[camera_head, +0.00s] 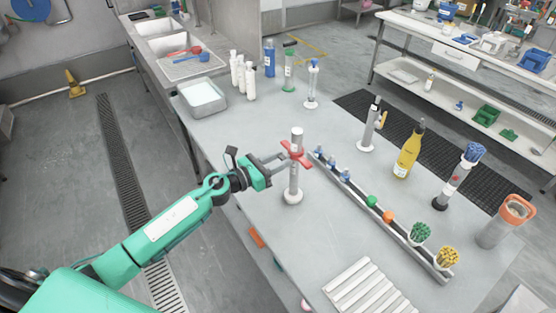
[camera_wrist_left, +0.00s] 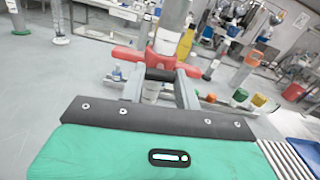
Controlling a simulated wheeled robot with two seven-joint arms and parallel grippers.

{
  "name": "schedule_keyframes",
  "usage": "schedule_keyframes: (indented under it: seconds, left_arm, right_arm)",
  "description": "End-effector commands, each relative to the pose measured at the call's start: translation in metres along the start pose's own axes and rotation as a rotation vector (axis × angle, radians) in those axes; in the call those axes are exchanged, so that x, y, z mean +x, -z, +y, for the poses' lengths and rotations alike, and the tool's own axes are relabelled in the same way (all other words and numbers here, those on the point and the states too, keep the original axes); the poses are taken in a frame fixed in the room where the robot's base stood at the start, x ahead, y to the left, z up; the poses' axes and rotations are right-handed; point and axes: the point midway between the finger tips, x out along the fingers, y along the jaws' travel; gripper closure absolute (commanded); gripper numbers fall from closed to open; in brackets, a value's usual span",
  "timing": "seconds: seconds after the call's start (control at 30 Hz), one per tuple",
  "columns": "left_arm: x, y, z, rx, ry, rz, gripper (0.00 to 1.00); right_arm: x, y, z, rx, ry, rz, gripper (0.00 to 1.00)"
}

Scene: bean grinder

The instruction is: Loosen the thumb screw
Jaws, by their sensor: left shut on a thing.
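A red clamp (camera_head: 296,153) with arms sticking out sits on an upright grey-white post (camera_head: 294,180) on the bench. It also shows up close in the wrist view (camera_wrist_left: 126,53). A short black piece, which looks like the thumb screw (camera_wrist_left: 160,74), lies just in front of the clamp. My left gripper (camera_head: 284,161) reaches in from the left at clamp height. Its two grey fingers (camera_wrist_left: 160,82) stand either side of the black piece and are shut on it. The far side of the clamp is hidden. My right gripper is not in view.
A long rack (camera_head: 375,210) with coloured knobs and brushes runs right of the post. A yellow bottle (camera_head: 408,152) and several upright cylinders stand beyond it. A white tray (camera_head: 202,97) and white bottles are at the back left. White strips (camera_head: 362,288) lie at the front.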

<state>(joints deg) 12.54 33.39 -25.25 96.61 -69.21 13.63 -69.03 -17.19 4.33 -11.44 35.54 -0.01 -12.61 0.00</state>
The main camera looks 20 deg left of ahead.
Motion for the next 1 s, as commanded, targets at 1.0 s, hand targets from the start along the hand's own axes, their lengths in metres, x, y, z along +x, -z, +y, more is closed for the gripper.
schedule_keyframes:
  seconds: [1.0]
  left_arm:
    - [0.0,-0.002,0.0,-0.928,-0.001,0.0,0.91]
  right_arm:
    - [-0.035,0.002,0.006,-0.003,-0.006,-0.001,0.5]
